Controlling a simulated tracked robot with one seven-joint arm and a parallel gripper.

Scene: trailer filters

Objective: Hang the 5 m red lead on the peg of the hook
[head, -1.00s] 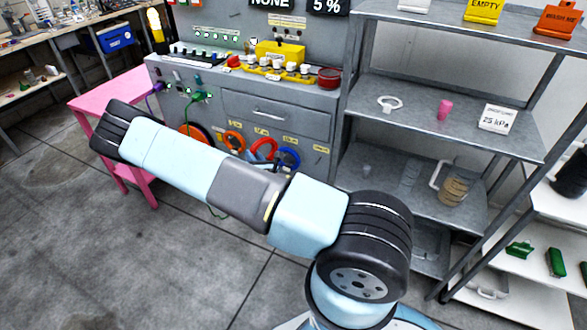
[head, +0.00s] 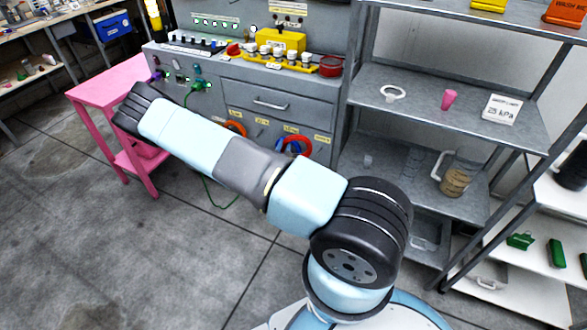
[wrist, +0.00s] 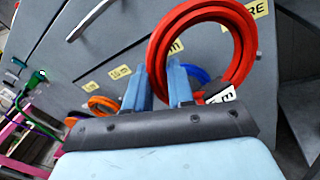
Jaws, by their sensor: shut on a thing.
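In the wrist view my gripper (wrist: 160,75) has its two blue fingers close together, shut on the red lead. The red lead (wrist: 158,52) is a thick coiled ring above and right of the fingertips, in front of the grey cabinet front. A white tag (wrist: 221,96) hangs at its lower edge; only an "m" reads clearly. In the head view my forearm hides the gripper; a red coil (head: 283,142) shows in front of a blue one. The peg of the hook is not discernible; a yellow label ending in "RE" (wrist: 259,8) is beside the ring.
An orange coil (wrist: 103,104) and a blue coil (wrist: 196,72) are by the labelled cabinet front. A green plug (wrist: 36,80) with its cable is at left. A pink table (head: 115,85) stands left of the cabinet, grey shelves (head: 440,110) right. Floor in front is clear.

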